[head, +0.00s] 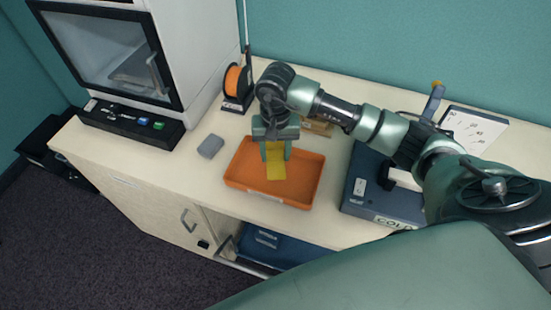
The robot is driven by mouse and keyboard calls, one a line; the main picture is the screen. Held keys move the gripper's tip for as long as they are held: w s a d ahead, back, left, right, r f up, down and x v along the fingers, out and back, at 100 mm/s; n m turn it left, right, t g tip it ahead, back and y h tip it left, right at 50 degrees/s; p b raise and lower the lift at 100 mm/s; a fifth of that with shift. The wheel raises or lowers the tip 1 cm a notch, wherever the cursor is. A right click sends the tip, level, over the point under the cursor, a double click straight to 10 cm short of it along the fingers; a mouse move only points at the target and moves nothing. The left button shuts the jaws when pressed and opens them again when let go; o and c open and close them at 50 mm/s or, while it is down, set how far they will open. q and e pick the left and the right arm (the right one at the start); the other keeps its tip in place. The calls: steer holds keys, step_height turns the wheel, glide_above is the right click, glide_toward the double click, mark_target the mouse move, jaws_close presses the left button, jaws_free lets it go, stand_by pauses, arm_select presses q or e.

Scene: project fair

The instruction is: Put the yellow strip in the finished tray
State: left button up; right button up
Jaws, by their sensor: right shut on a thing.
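The yellow strip (275,171) is held upright in my right gripper (275,151), whose fingers are shut on its upper part. The strip hangs over the orange tray (249,188), near the tray's middle. I cannot tell whether its lower end touches the tray floor. My right arm reaches in from the right and hides part of the bench behind the tray. My left gripper is not in view.
A 3D printer (190,45) stands at the back left, with an orange spool (233,80) beside it. A small grey block (210,146) lies left of the tray. A dark blue box marked COLD (378,205) stands to the right. An open cabinet shelf shows below the tray.

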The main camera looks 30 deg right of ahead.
mark_target(276, 159)
step_height(276, 159, down, 4)
steer(key=shift+r+p, duration=0.25)
steer(key=shift+p, duration=0.3)
steer(key=shift+f, duration=0.25)
steer(key=shift+f+b, duration=0.2)
steer(key=shift+b, duration=0.15)
steer(key=o, duration=1.3)
steer(key=shift+r, duration=0.1)
